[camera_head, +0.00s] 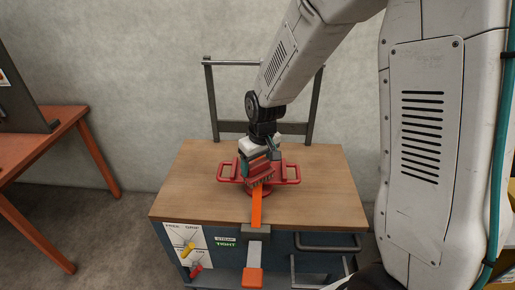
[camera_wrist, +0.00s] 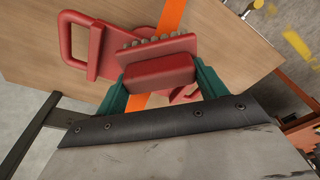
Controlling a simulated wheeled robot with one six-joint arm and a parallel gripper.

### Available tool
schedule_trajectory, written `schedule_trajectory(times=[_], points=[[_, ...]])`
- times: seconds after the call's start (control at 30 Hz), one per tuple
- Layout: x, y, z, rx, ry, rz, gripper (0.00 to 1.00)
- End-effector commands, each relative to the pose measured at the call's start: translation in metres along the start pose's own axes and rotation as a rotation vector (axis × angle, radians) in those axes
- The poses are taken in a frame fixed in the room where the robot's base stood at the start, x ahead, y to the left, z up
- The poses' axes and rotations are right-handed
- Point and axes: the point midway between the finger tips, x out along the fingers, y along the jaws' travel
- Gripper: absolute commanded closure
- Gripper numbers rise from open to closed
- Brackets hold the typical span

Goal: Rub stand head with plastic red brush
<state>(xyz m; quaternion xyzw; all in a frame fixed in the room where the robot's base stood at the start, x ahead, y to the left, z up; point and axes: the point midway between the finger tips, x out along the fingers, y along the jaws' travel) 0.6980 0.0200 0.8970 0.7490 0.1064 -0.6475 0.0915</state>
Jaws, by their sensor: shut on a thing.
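The red plastic brush (camera_wrist: 160,69) is held between the teal fingers of my gripper (camera_head: 259,162). Its row of pale bristles shows along the edge away from my palm in the wrist view. The red stand (camera_head: 292,173), with a loop handle on each side, sits on the wooden top. One of its handles also shows in the wrist view (camera_wrist: 68,38). My gripper and the brush are over the middle of the stand and hide most of its head. I cannot tell whether the bristles touch it.
An orange strap (camera_head: 256,208) runs from the stand over the front edge of the wooden-topped cabinet (camera_head: 190,190). A dark upright frame (camera_head: 212,105) rises behind. The cabinet front has a panel with yellow and red levers (camera_head: 188,249). An orange-brown table (camera_head: 40,150) stands left.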

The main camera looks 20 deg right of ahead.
Motion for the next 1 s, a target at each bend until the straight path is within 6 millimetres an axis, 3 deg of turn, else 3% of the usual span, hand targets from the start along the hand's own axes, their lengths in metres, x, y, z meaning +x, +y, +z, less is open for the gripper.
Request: schedule_trajectory(times=[0.6,1.0], points=[[-0.056,0.000,-0.009,0.001,0.004,0.001,0.51],[-0.062,-0.001,-0.010,-0.001,0.002,0.000,0.51]])
